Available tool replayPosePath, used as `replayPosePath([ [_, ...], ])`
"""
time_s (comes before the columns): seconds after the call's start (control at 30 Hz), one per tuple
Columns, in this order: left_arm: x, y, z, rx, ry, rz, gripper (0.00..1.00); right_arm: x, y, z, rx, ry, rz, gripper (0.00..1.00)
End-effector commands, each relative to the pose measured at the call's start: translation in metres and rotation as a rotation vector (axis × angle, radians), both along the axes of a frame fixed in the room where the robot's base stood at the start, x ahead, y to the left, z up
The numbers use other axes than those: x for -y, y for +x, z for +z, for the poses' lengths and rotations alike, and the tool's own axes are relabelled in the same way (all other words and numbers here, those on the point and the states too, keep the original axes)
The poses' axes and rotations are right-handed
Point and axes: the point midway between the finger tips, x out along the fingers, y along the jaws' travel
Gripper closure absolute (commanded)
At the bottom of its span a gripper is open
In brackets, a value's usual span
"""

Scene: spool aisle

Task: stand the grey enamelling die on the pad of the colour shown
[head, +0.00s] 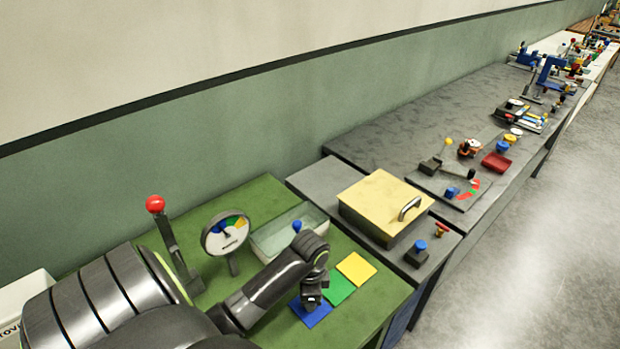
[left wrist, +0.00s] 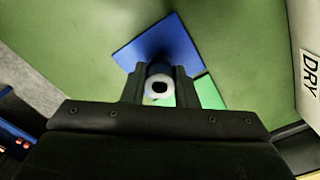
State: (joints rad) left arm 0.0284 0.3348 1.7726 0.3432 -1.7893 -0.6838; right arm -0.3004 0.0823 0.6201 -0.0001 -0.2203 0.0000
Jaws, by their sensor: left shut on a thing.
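My left gripper (head: 313,298) is low over the blue pad (head: 318,317) on the green table. In the left wrist view it is shut on the grey enamelling die (left wrist: 160,87), seen end-on as a pale ring with a dark centre. The blue pad (left wrist: 160,42) lies beyond the die, and part of the green pad (left wrist: 208,92) shows to the right. I cannot tell whether the die touches the pad. The green pad (head: 337,288) and yellow pad (head: 356,268) are bare. A round dial (head: 227,234) has coloured sectors; its pointer reading is unclear.
A red-knobbed lever (head: 168,235) stands left of the dial. A clear tray (head: 270,236) is behind my arm. A yellow-lidded box (head: 384,202) with a handle stands on the grey bench to the right. A sign reading DRY (left wrist: 310,75) is at the wrist view's right edge.

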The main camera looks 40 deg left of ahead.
Motion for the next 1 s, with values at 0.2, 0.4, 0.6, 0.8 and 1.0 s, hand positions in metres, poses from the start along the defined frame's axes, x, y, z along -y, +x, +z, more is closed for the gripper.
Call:
replayPosePath([
  [0.2, 0.0, 0.0, -0.001, 0.0, 0.0, 0.0, 1.0, 0.001, 0.0, 0.0, 0.0, -0.001, 0.0, 0.64],
  [0.4, 0.0, 0.0, -0.002, 0.001, -0.001, 0.0, 0.53, 0.0, 0.0, 0.0, 0.0, 0.0, 0.0, 0.64],
  [0.6, 0.0, 0.0, -0.002, 0.001, 0.001, 0.0, 0.52, 0.0, 0.0, 0.0, 0.0, 0.0, 0.0, 0.64],
  [0.8, -0.001, 0.001, 0.005, 0.003, 0.001, -0.001, 0.52, -0.001, 0.0, 0.0, 0.0, 0.001, -0.001, 0.64],
  [1.0, -0.001, 0.002, 0.041, 0.007, 0.003, -0.003, 0.52, -0.004, 0.0, -0.001, 0.0, 0.004, -0.002, 0.64],
])
